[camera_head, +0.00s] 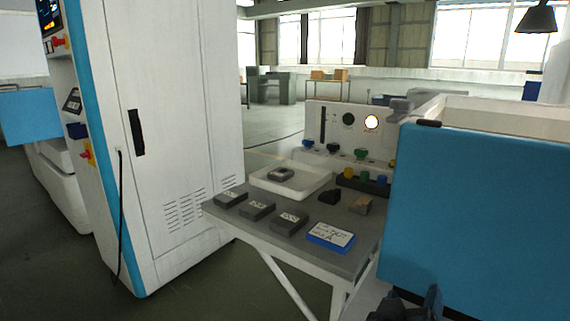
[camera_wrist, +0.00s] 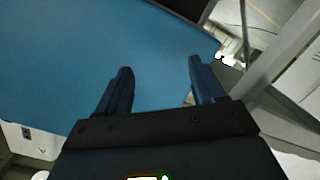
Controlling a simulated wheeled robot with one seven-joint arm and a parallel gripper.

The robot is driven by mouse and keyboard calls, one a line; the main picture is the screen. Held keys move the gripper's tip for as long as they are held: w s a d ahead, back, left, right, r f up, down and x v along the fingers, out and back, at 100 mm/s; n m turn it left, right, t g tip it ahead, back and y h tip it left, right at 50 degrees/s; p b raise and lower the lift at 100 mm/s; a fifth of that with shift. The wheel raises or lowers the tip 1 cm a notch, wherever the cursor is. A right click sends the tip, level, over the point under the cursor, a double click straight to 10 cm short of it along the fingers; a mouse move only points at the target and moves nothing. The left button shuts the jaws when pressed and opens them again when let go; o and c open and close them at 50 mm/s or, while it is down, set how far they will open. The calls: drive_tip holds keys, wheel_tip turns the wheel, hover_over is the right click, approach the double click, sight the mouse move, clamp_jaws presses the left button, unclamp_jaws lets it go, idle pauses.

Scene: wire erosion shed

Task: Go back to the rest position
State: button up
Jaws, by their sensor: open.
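My gripper (camera_wrist: 160,85) shows in the wrist view with its two dark blue fingers apart and nothing between them. Behind the fingers is a blue panel (camera_wrist: 100,60). In the head view my gripper (camera_head: 420,303) is a dark shape at the bottom edge, low in front of the blue panel (camera_head: 475,220) and to the right of the table's leg. Its fingertips are hard to make out there. I cannot tell how far it is from the panel.
A grey table (camera_head: 245,225) holds several dark blocks, a white tray (camera_head: 312,187), a blue-edged label block (camera_head: 330,237) and a panel with knobs (camera_head: 350,125). A tall white cabinet (camera_head: 185,120) stands left. Open floor (camera_head: 200,285) lies between cabinet and table.

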drive_tip(key=s+f+n+y+p, duration=0.15)
drive_tip(key=s+f+y, duration=0.35)
drive_tip(key=s, duration=0.5)
drive_tip(key=s+f+n+y, duration=0.3)
drive_tip(key=s+f, duration=0.4)
drive_tip(key=s, duration=0.3)
drive_tip(key=s+r+m+y, duration=0.1)
drive_tip(key=s+r+m, duration=0.1)
drive_tip(key=s+r, duration=0.4)
drive_tip(key=s+r+m+t+y, duration=0.1)
drive_tip(key=s+r, duration=0.5)
drive_tip(key=s, duration=0.7)
drive_tip(key=shift+s+d+m+t+p, duration=0.2)
drive_tip(key=shift+s+m+t+p, duration=0.15)
drive_tip(key=shift+m, duration=0.3)
